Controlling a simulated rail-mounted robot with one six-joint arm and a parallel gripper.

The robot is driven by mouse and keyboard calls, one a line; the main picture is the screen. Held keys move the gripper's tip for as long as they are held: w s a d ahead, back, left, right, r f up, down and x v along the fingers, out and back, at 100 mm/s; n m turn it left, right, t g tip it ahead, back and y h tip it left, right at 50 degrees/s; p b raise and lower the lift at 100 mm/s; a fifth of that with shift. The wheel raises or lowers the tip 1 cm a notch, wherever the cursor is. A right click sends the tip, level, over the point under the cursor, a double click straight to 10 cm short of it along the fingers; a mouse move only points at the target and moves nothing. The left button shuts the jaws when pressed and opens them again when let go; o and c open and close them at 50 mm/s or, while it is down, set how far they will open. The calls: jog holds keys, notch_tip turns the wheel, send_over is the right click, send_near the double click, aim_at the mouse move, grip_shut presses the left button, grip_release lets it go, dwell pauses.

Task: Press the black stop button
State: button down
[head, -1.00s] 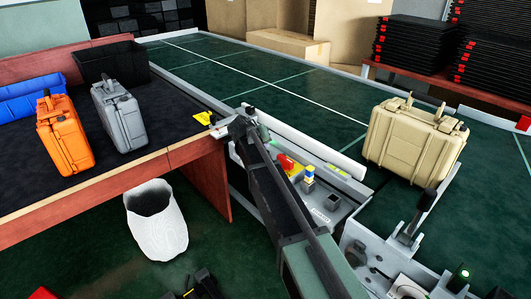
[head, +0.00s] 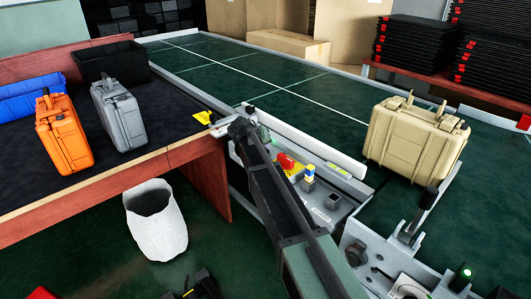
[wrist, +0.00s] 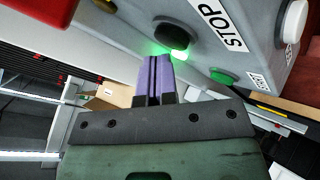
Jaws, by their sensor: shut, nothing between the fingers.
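The black stop button (wrist: 174,32) sits on a grey control box, beside a white label reading STOP (wrist: 219,24). A green light glows at the button's lower edge. My gripper (wrist: 157,60) has its two purple fingers together with nothing between them. The fingertips are just below the black button in the wrist view; I cannot tell whether they touch it. In the head view my gripper end (head: 243,127) is by the conveyor's near edge, and my arm hides the button there.
A green button (wrist: 223,75) and a white knob (wrist: 293,20) are on the same box. A beige case (head: 415,140) stands on the conveyor (head: 215,62) at right. Orange (head: 62,135) and grey (head: 119,115) cases stand on the table at left, with a black bin (head: 108,62) behind.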

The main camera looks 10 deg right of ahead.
jog(key=shift+f+b, duration=0.45)
dwell(0.4)
jog(key=shift+r, duration=0.15)
jog(key=shift+r+p, duration=0.75)
jog(key=shift+p, duration=0.15)
notch_tip(320, 180, up, 5)
jog(key=p, duration=0.5)
jog(key=shift+r, duration=0.1)
dwell(0.3)
